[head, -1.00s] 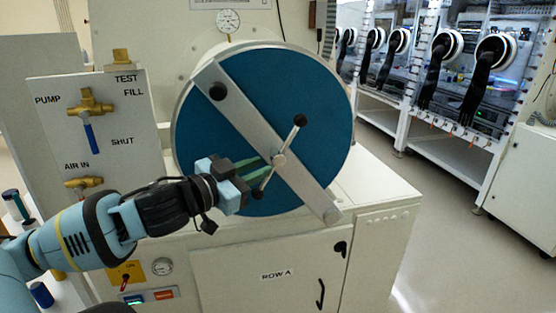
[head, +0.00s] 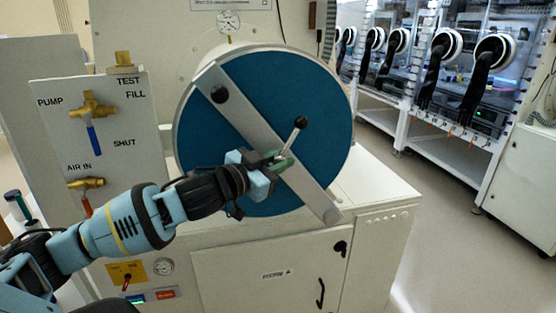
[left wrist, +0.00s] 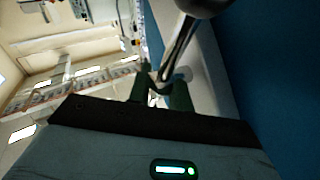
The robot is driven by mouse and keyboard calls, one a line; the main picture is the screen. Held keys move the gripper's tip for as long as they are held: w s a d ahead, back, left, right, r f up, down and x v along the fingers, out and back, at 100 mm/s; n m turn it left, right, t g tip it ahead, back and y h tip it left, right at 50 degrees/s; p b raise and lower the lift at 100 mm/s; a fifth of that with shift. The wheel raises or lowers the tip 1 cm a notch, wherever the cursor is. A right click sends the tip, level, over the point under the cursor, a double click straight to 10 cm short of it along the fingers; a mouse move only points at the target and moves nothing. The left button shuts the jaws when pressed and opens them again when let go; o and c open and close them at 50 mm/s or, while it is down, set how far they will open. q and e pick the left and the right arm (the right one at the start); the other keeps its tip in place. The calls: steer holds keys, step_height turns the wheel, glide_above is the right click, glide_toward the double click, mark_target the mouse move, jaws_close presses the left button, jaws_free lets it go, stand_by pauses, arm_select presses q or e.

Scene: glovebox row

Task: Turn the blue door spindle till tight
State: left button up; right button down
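The round blue door (head: 310,90) closes the drum, with a grey bar (head: 240,120) slanting across it. The spindle handle (head: 294,136) is a thin metal rod at the bar's middle, with a black knob up and to the right. Its lower part and the hub are hidden by my left gripper (head: 279,161). The green fingers are close together around the rod near the hub. In the left wrist view the rod (left wrist: 180,45) runs from the knob to between the fingertips (left wrist: 160,90), with little gap beside it. My right gripper is not in view.
A valve panel (head: 130,165) with brass valves and a blue lever (head: 93,138) stands left of the door. A gauge (head: 229,22) sits above the drum. A white cabinet (head: 225,262) is below. Gloveboxes (head: 455,85) line the right, beyond open floor.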

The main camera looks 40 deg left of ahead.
arm_select(q)
jaws_close()
steer(key=shift+w+a, duration=0.1)
stand_by(0.4)
